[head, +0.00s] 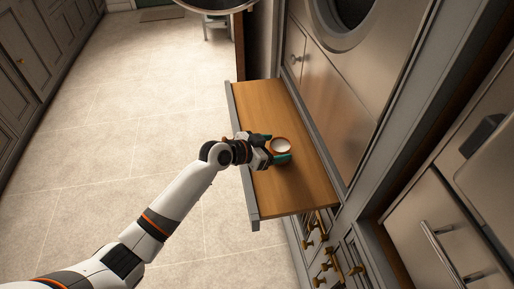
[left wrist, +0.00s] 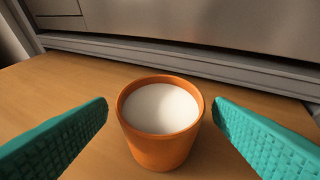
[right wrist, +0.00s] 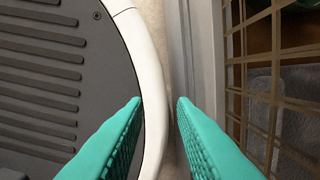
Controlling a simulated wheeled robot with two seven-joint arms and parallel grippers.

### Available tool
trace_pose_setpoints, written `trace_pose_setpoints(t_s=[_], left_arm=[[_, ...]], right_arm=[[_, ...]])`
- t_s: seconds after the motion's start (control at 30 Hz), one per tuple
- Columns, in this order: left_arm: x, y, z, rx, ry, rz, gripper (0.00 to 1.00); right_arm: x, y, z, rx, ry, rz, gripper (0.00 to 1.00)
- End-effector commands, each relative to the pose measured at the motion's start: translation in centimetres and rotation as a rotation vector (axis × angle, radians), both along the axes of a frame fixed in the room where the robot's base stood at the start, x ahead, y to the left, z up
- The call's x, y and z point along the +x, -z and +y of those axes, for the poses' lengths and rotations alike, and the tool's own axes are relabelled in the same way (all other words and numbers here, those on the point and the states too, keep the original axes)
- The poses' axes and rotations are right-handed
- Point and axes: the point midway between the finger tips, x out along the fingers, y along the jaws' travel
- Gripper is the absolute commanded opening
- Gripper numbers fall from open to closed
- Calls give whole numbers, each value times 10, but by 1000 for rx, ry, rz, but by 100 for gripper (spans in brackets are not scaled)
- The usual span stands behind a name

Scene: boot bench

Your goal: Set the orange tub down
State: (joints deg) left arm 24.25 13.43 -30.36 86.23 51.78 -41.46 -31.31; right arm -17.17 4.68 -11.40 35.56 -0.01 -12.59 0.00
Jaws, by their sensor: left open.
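The orange tub (left wrist: 161,150) with white contents stands upright on the wooden bench top (head: 262,104). In the head view the tub (head: 281,146) is near the middle of the bench. My left gripper (head: 277,147) is around it. In the left wrist view the teal fingers of my left gripper (left wrist: 160,110) are open, one on each side of the tub, with a gap at both sides. My right gripper (right wrist: 158,100) shows in the right wrist view, with its two teal fingers apart and nothing between them.
A steel appliance front (head: 340,85) with a round door rises behind the bench. Drawers with brass knobs (head: 322,238) lie below the bench's right end. Bare wood is free on either side of the tub. The tiled floor (head: 120,110) at left is clear.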

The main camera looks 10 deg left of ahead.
Motion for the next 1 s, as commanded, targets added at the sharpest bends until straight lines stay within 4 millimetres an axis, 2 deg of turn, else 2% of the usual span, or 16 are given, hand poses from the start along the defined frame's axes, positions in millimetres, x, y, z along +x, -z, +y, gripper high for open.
trace_pose_setpoints(t_s=[0.2, 0.4, 0.6, 1.0], left_arm=[[-29, -21, 35, 3, -1, -2, 75], [-48, -34, 56, 2, 0, -1, 75], [-54, -40, 63, 0, 1, 0, 75], [-54, -40, 62, 0, 1, 0, 75]], right_arm=[[0, -2, 1, 1, 1, 0, 24], [0, -2, 3, 3, 1, 1, 24], [0, -2, 3, 3, 1, 1, 24], [-1, -2, 3, 3, 0, 1, 24]])
